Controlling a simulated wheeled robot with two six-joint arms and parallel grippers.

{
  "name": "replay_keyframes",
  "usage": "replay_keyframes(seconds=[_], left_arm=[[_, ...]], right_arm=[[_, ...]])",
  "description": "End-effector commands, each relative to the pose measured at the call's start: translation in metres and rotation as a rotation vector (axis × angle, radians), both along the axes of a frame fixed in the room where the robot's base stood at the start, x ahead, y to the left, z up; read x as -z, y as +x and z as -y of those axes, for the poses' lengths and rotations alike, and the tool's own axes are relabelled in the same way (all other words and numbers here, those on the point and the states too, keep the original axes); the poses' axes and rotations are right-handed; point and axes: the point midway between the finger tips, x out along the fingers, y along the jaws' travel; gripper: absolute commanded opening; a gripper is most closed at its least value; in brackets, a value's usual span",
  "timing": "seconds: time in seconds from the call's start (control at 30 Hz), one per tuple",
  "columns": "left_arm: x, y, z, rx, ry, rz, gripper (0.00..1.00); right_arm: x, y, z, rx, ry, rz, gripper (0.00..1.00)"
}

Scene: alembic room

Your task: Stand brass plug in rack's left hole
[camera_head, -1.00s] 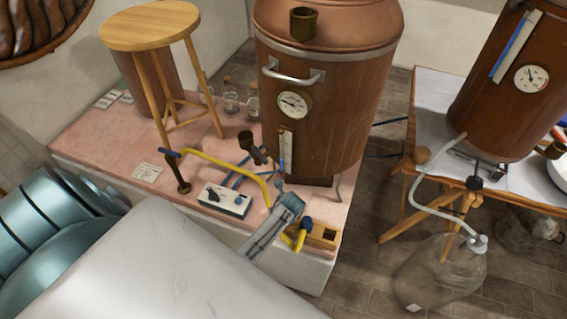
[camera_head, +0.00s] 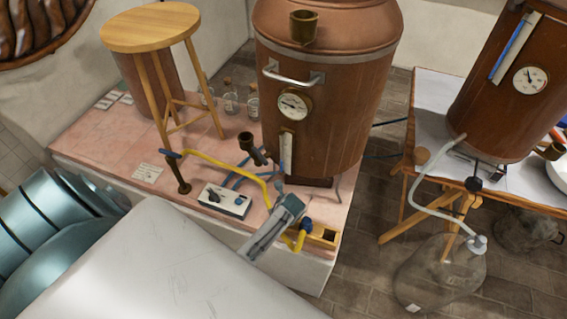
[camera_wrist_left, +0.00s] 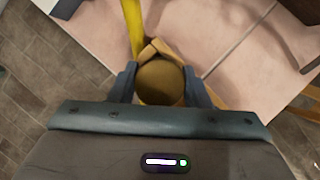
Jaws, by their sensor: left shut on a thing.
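My left gripper (camera_head: 303,222) is over the front right corner of the pink-topped platform, beside the small wooden rack (camera_head: 327,243). In the left wrist view my left gripper (camera_wrist_left: 160,82) is shut on the brass plug (camera_wrist_left: 160,85), whose round brown-gold end shows between the two fingers. Wooden edges of the rack (camera_wrist_left: 153,47) show around and behind the plug. The plug hides most of the rack, so I cannot tell whether it is above a hole or in it. In the head view I cannot make out the plug clearly. My right gripper is not in view.
A yellow hose (camera_head: 225,168) runs across the platform towards my gripper. A white box (camera_head: 224,200) with controls lies to the left. A large copper vessel (camera_head: 330,100) stands close behind. A brass stand (camera_head: 180,180) and a wooden stool (camera_head: 150,28) are further left.

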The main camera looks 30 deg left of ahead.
Motion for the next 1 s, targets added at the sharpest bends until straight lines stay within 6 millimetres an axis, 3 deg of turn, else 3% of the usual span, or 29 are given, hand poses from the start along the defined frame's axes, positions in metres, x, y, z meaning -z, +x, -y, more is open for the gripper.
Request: replay_keyframes(seconds=[0.37, 0.4, 0.53, 1.0], left_arm=[[0.0031, 0.0005, 0.0, 0.0, 0.0, 0.001, 0.17], [0.0032, 0.0004, 0.0, 0.0, 0.0, 0.001, 0.45], [0.0032, 0.0004, 0.0, 0.0, -0.001, 0.001, 0.69], [0.0035, 0.0, 0.0, 0.0, 0.0, 0.0, 0.69]], right_arm=[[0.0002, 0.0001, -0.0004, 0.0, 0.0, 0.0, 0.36], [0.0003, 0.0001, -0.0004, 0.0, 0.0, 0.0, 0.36], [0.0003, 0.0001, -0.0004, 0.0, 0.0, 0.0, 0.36], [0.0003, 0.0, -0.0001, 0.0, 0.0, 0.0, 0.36]])
